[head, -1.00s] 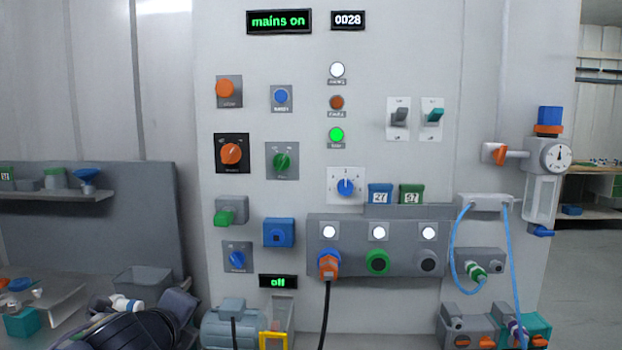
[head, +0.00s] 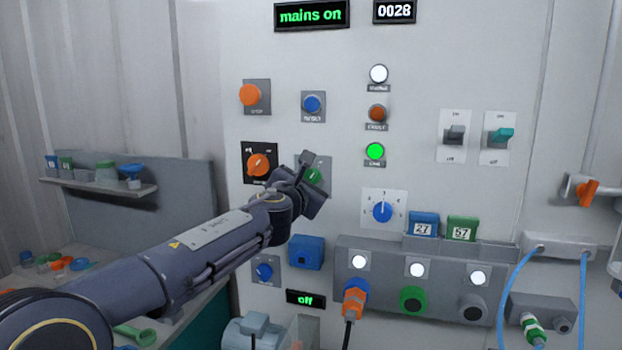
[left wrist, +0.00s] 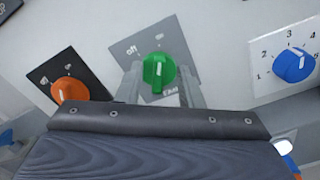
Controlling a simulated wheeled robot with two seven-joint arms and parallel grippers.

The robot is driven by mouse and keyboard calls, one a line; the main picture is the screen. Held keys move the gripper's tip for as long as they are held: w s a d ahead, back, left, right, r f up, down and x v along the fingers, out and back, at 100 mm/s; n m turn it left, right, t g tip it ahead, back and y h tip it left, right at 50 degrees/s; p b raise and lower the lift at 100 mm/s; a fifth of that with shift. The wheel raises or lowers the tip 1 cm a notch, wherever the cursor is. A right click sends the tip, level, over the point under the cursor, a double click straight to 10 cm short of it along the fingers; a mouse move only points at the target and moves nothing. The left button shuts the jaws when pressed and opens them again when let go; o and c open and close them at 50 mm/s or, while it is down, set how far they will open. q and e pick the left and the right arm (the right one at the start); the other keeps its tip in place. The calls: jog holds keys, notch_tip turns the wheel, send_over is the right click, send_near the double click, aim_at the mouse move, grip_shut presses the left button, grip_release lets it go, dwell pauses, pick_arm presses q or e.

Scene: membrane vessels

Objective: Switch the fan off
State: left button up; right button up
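The green rotary knob (head: 314,174) sits on a grey plate on the panel, and my left gripper partly covers it in the head view. In the left wrist view the green knob (left wrist: 159,70) is seen close up, with "off" printed at its upper left; the label below it is partly hidden. My left gripper (left wrist: 160,88) is open, one finger on each side of the knob's lower part. I cannot tell whether the fingers touch it. In the head view the left gripper (head: 308,178) is at the panel. My right gripper is not in view.
An orange knob (head: 259,165) is left of the green one, and a blue numbered dial (head: 382,211) is right of it. A blue box (head: 306,252) is below. A display (head: 306,299) reads "off"; another (head: 312,15) reads "mains on".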

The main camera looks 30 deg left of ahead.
pick_arm(q)
jog(key=shift+w+a, duration=0.15)
jog(key=shift+w, duration=0.3)
jog(key=shift+c, duration=0.3)
grip_shut()
jog(key=shift+n, duration=0.4)
jog(key=n, duration=0.1)
jog(key=n+b, duration=0.1)
jog(key=n, duration=0.3)
jog(key=shift+s+a+b, duration=0.1)
jog(key=shift+a+b, duration=0.15)
jog(key=shift+b, duration=0.05)
jog(key=n, duration=0.2)
jog(key=n+b, duration=0.1)
jog(key=n, duration=0.3)
jog(key=shift+s+a, duration=0.1)
jog(key=shift+a, duration=0.15)
jog(key=shift+n+b, duration=0.3)
